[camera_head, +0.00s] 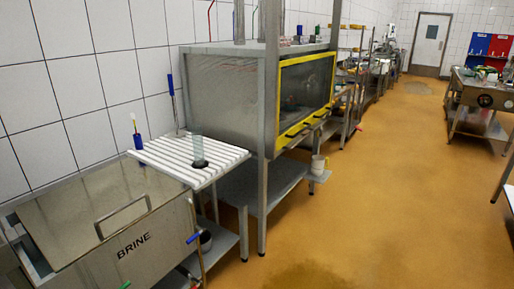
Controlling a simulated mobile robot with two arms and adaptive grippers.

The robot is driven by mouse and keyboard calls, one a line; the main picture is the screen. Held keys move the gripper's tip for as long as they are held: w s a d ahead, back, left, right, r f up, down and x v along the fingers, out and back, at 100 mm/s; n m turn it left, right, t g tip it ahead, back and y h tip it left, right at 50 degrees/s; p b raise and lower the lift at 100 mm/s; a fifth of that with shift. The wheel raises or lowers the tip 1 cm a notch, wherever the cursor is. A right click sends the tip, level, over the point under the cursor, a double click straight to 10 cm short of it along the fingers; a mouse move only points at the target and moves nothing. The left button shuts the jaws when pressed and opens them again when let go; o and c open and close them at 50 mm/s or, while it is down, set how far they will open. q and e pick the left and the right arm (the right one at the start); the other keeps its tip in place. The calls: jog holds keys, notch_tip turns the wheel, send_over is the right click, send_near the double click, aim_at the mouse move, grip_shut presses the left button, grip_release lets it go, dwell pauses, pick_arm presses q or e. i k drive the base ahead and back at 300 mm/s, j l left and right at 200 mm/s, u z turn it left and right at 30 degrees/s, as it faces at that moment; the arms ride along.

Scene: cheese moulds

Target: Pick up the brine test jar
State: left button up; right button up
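A tall clear cylinder, which looks like the brine test jar (197,149), stands upright on a white slatted board (160,155) at the left. A dark round base or disc shows at its foot. The board sits beside a steel tank marked BRINE (134,243), whose lid with a bar handle (121,215) looks closed. Neither of my grippers is in view.
A steel cabinet with a yellow-framed window (305,95) stands right behind the board, with a steel upright (262,205) near the board's right side. The orange floor (400,190) is open to the right.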

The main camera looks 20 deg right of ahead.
aim_at(200, 162)
jog(key=z, duration=0.25)
jog(key=u, duration=0.3)
jog(key=i+l+u, duration=0.35)
jog(key=l+u, duration=0.2)
jog(key=i+l+u, duration=0.25)
jog(key=l, duration=0.2)
jog(key=k+j, duration=0.05)
jog(key=k, duration=0.05)
